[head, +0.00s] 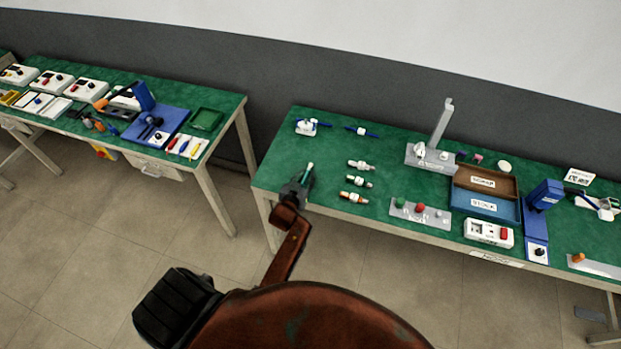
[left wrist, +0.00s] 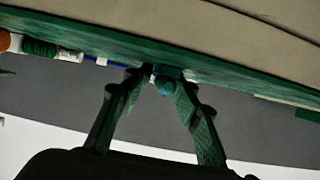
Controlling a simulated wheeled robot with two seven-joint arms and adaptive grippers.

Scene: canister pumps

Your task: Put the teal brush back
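The teal brush (head: 309,168) stands up from the tips of my left gripper (head: 297,188), at the left front of the right-hand green table. In the left wrist view, the fingers (left wrist: 158,82) close in on both sides of a small round teal end (left wrist: 164,87), with the table edge just beyond. The gripper looks shut on the brush; most of the brush is hidden by the fingers and its distance from the table top is hard to tell. My right gripper is not in view. I cannot tell which item is the brush's place.
On the right-hand table (head: 335,140) are a white holder with a blue rod (head: 308,127), several small pumps (head: 358,181), a grey stand (head: 432,155), a grey tray (head: 420,215) and blue and brown bins (head: 485,204). A second green table (head: 228,100) stands left across a gap.

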